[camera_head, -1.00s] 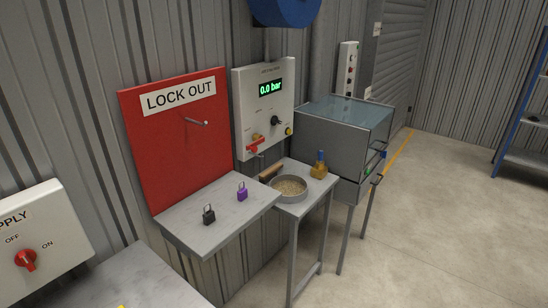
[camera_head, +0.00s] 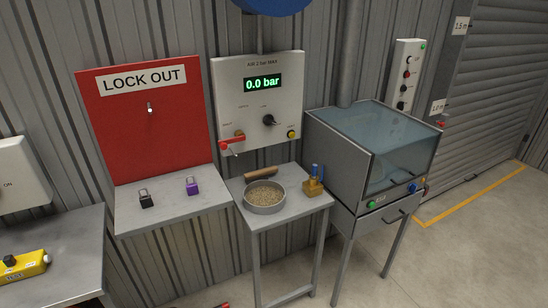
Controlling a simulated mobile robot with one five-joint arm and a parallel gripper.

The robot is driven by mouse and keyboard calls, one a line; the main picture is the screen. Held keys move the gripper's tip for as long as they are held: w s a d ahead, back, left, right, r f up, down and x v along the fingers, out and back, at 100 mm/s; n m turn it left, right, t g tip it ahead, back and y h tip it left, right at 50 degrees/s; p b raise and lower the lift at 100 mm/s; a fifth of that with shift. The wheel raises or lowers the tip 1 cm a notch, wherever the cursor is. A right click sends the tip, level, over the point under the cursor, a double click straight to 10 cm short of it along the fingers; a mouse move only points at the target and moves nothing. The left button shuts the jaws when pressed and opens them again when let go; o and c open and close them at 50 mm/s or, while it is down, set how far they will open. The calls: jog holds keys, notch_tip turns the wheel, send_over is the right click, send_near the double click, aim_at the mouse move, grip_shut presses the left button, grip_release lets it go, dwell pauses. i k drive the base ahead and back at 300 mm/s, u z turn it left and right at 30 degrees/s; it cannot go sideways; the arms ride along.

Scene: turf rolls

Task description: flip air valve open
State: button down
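The air panel (camera_head: 285,95) is a white box on the corrugated wall. Its display (camera_head: 263,83) reads 0.0 bar. The air valve's red lever (camera_head: 232,140) is at the panel's lower left and lies roughly sideways, beside a small brass-coloured part (camera_head: 239,133). A black knob (camera_head: 268,120) and a yellow button (camera_head: 291,134) are to its right. The small labels around the valve are too blurred to read. My gripper is not in view.
A small table (camera_head: 290,208) below the panel holds a pan of grains (camera_head: 265,197) and a brass-and-blue object (camera_head: 313,181). Left are a red LOCK OUT board (camera_head: 150,125) and shelf (camera_head: 165,212) with two padlocks. A glass-topped cabinet (camera_head: 372,150) stands right. Floor is open at right.

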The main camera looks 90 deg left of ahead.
aim_at(224, 143)
jog(key=i, duration=1.55)
jog(key=u, duration=5)
jog(key=i, duration=1)
jog(key=z, duration=0.05)
